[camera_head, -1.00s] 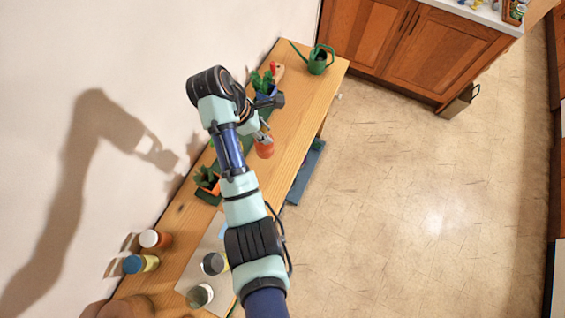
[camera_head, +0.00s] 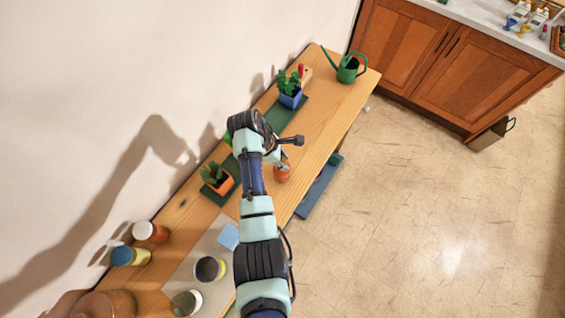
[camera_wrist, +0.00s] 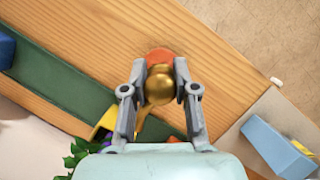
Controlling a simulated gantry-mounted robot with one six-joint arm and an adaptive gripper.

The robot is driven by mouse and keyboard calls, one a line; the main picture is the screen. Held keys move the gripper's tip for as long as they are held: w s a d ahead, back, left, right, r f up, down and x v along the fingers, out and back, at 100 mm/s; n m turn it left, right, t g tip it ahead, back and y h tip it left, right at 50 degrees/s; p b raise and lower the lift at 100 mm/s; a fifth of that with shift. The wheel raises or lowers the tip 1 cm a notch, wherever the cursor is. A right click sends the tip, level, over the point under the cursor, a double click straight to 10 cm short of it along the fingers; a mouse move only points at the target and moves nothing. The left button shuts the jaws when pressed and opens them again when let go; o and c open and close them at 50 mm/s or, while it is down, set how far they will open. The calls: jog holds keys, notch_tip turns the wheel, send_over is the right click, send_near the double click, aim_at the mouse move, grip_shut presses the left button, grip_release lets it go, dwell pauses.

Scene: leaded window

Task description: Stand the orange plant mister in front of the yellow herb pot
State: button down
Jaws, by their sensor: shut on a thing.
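My gripper (camera_wrist: 158,88) is shut on the brass top (camera_wrist: 159,88) of the orange plant mister (camera_head: 282,173). The mister's orange body (camera_wrist: 160,56) shows beyond the fingertips in the wrist view. The mister is over the front part of the wooden shelf; I cannot tell whether its base touches the wood. A yellow pot (camera_wrist: 106,122) with purple and green bits stands close by, left of the fingers in the wrist view, on the green strip. In the head view my arm mostly hides that pot.
On the green strip (camera_wrist: 62,88), a blue potted plant (camera_head: 290,99) stands farther back and an orange potted plant (camera_head: 221,183) nearer. A green watering can (camera_head: 349,68) is at the far end. Jars (camera_head: 130,256) and a light blue block (camera_head: 229,236) lie nearer.

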jog(key=shift+f, duration=0.95)
jog(key=c, duration=0.9)
grip_release()
jog(key=shift+f, duration=0.15)
jog(key=p+v, duration=0.1)
jog(key=v, duration=1.1)
notch_tip(320, 180, up, 16)
jog(key=m+t+y, duration=0.4)
jog(key=m+t, duration=0.9)
jog(key=m, duration=0.6)
send_over(279, 173)
jog(key=s+d, duration=0.1)
jog(key=s, duration=0.9)
jog(key=shift+w+d+r, duration=0.1)
jog(key=shift+w+r, duration=0.15)
